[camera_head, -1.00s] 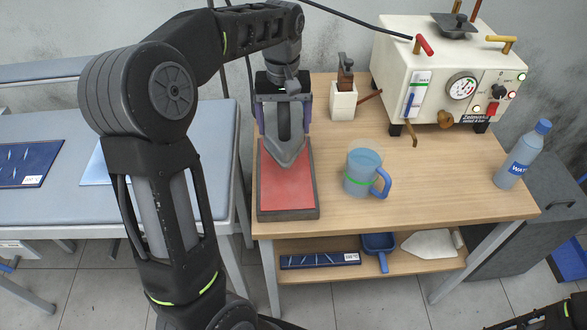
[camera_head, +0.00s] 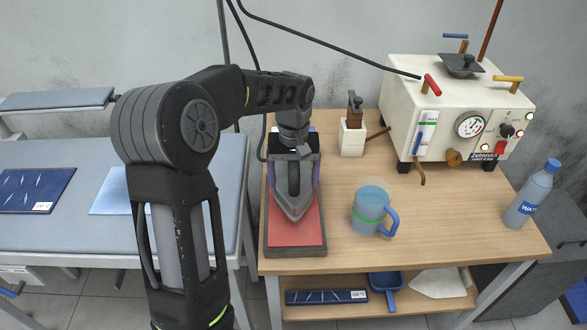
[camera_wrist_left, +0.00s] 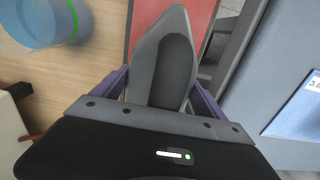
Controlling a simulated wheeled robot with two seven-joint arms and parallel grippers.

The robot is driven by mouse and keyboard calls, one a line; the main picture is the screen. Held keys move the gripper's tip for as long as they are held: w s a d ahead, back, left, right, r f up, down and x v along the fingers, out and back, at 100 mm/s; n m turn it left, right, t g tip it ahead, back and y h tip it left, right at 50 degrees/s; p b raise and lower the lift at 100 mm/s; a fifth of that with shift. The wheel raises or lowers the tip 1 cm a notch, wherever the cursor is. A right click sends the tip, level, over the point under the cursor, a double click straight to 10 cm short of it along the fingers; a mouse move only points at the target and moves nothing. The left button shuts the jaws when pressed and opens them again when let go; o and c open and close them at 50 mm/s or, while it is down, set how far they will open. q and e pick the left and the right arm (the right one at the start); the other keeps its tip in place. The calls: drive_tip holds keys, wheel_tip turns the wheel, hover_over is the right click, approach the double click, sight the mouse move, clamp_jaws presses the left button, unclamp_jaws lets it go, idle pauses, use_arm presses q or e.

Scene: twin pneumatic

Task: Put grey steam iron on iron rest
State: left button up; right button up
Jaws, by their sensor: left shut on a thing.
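The grey steam iron (camera_head: 294,196) is over the red iron rest (camera_head: 297,233) at the table's left edge, its tip pointing toward the front of the table. My left gripper (camera_head: 294,172) is shut on the iron from behind, with purple fingers on either side of it. The left wrist view shows the iron (camera_wrist_left: 166,65) between the fingers (camera_wrist_left: 160,88), with the red rest (camera_wrist_left: 205,15) beyond. I cannot tell whether the iron touches the rest. The iron's rear is hidden by the gripper. My right gripper is out of view.
A water mug (camera_head: 371,211) stands right of the rest. A white steam boiler (camera_head: 450,110) with knobs and a cable is at the back right. A small white holder (camera_head: 352,137) stands behind the mug. A bottle (camera_head: 532,194) is at the right edge. A blue-grey ironing board (camera_head: 70,225) lies left.

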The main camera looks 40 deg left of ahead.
sight(294, 175)
use_arm(q)
drive_tip(key=shift+w, duration=0.1)
drive_tip(key=shift+f, duration=1.8)
drive_tip(key=shift+f, duration=0.15)
drive_tip(key=o, duration=2)
drive_tip(key=shift+f, duration=0.1)
wheel_tip(294, 175, up, 12)
drive_tip(key=shift+r, duration=0.2)
